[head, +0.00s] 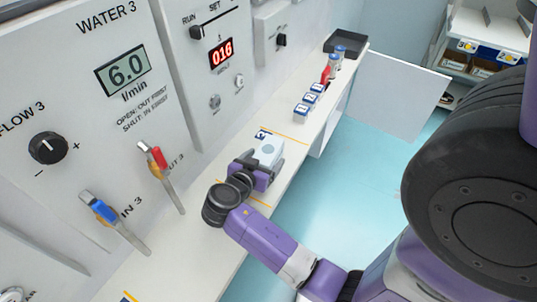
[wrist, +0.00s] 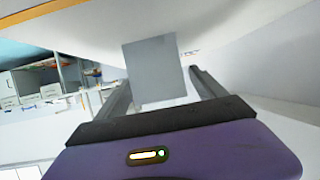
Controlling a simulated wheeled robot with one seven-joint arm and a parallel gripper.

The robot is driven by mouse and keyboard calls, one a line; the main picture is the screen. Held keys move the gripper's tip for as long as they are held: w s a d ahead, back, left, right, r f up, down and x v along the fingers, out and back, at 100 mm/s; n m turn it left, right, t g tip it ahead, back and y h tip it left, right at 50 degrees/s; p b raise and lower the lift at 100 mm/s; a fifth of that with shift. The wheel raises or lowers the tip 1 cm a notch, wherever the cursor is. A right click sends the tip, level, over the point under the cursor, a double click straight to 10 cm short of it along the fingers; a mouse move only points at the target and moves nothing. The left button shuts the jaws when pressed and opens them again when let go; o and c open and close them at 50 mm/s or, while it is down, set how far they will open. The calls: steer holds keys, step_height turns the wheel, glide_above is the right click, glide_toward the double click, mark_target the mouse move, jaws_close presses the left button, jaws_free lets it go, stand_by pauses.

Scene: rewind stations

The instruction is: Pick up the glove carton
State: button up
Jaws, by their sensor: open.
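The glove carton, a small pale box (head: 269,149) with a round mark on top, stands on the narrow white counter below the panels. In the wrist view the carton (wrist: 155,66) shows as a plain grey face between the two fingers. My gripper (head: 264,164) is at the carton, its fingers open on either side of it. In the wrist view the gripper (wrist: 160,90) shows a gap beside each finger. The carton's lower part is partly hidden by my gripper in the head view.
A row of blue-and-white numbered boxes (head: 308,100), a red item (head: 326,75) and a dark tray (head: 346,44) stand farther along the counter (head: 190,255). Blue (head: 101,208) and red (head: 153,160) valve handles stick out from the panel at left. Blue floor (head: 375,170) lies clear at right.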

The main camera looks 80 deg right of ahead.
steer(key=shift+x, duration=1.65)
steer(key=c, duration=1.6)
steer(key=shift+c, duration=0.2)
